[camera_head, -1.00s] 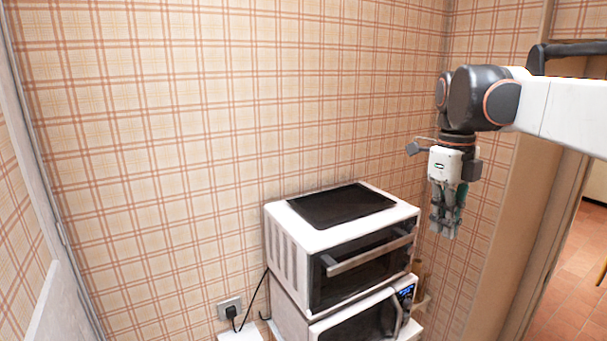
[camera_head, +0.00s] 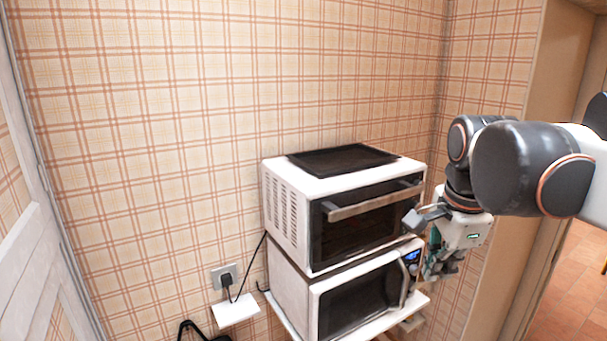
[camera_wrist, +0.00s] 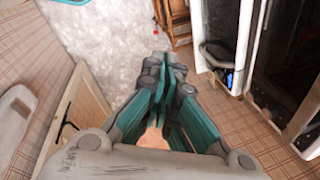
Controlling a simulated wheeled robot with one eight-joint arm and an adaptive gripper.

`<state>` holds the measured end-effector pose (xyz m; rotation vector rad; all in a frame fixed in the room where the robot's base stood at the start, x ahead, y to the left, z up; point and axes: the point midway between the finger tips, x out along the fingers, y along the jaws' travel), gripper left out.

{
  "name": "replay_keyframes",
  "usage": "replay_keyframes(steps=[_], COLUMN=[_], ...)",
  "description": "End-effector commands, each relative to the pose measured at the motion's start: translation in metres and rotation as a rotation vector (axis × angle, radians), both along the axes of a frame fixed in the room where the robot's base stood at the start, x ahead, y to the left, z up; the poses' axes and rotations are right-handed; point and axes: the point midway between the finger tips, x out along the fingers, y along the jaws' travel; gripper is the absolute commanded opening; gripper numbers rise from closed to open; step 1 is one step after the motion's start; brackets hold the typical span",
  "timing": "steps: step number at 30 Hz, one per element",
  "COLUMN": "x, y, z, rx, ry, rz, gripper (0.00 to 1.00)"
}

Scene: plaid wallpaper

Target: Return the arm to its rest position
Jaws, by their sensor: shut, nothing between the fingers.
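My gripper (camera_head: 436,272) hangs pointing down at the right of the head view, beside the right end of the stacked ovens and partly in front of it. Its fingers are shut and hold nothing. In the wrist view the teal and grey fingers (camera_wrist: 165,72) meet at the centre. My arm reaches in from the right edge of the head view, bent at dark rounded joints.
A white toaster oven (camera_head: 290,205) stands on a microwave (camera_head: 290,290), which rests on a white shelf (camera_head: 425,297). A plug with a cord sits in a wall socket (camera_head: 224,275). A doorway with a tiled floor (camera_head: 570,290) opens at the right.

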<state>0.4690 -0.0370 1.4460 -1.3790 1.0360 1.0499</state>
Motion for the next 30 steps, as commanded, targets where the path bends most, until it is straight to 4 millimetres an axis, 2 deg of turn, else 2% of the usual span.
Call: replay_keyframes(steps=[1, 8, 15, 18, 21, 24, 30], x=[-0.009, -0.044, -0.078, -0.089, -0.097, -0.102, -0.104], y=[0.003, 0.017, 0.028, 0.032, 0.035, 0.036, 0.037], z=[-0.033, -0.126, -0.226, -0.263, -0.289, -0.304, -0.309], rx=[-0.022, -0.167, -0.37, -0.458, -0.531, -0.581, -0.612], ry=[-0.022, -0.124, -0.219, -0.248, -0.267, -0.278, -0.283], rz=[0.089, 0.545, 0.995, 1.153, 1.274, 1.35, 1.398], gripper=[0.0, 0.0, 0.0, 0.0, 0.0, 0.0, 0.0])
